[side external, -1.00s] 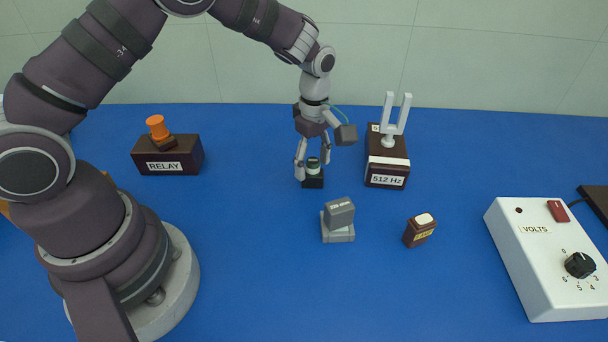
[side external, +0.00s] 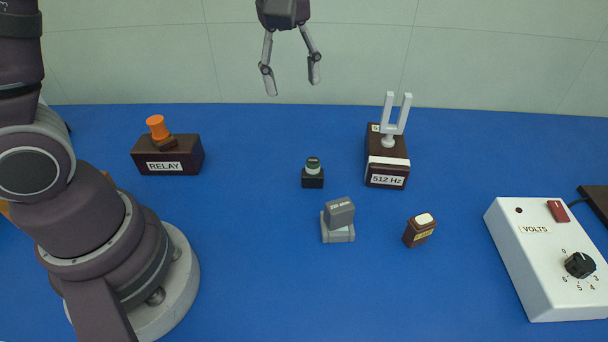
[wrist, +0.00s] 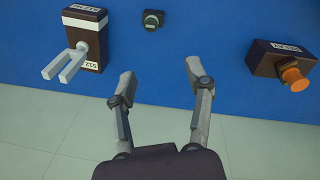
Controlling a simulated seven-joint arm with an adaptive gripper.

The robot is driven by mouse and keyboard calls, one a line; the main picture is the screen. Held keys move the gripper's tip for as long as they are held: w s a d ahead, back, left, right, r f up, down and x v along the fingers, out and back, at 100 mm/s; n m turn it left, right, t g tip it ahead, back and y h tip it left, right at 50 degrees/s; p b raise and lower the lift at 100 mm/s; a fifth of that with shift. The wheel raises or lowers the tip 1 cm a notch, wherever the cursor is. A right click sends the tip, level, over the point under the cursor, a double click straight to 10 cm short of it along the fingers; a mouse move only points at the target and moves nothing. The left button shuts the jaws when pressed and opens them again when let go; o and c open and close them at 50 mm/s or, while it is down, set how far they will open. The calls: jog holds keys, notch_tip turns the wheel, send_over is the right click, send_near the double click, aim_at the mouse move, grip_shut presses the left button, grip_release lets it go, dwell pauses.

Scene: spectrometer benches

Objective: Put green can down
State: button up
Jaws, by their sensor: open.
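A small can with a dark green top and a pale band (side external: 313,164) stands upright in or on a black block (side external: 313,181) on the blue bench. Whether its base is sunk into the block is hard to tell. Both also show in the wrist view, where the can (wrist: 152,19) is seen from above at the top. My gripper (side external: 293,86) is open and empty, raised well above the can, in front of the pale wall. In the wrist view its fingers (wrist: 160,76) are spread with nothing between them.
A tuning fork box (side external: 387,172) stands right of the can, and a relay box (side external: 167,161) with an orange knob stands left. Nearer are a grey block on a base (side external: 338,233), a small brown box (side external: 419,231) and a white volts unit (side external: 550,262). Blue bench between them is clear.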

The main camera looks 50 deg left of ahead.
jog(key=s+a+r+m+t, duration=0.1)
jog(key=s+m+t, duration=0.3)
jog(key=s+m, duration=0.8)
jog(key=shift+m, duration=0.6)
jog(key=shift+a+r, duration=0.1)
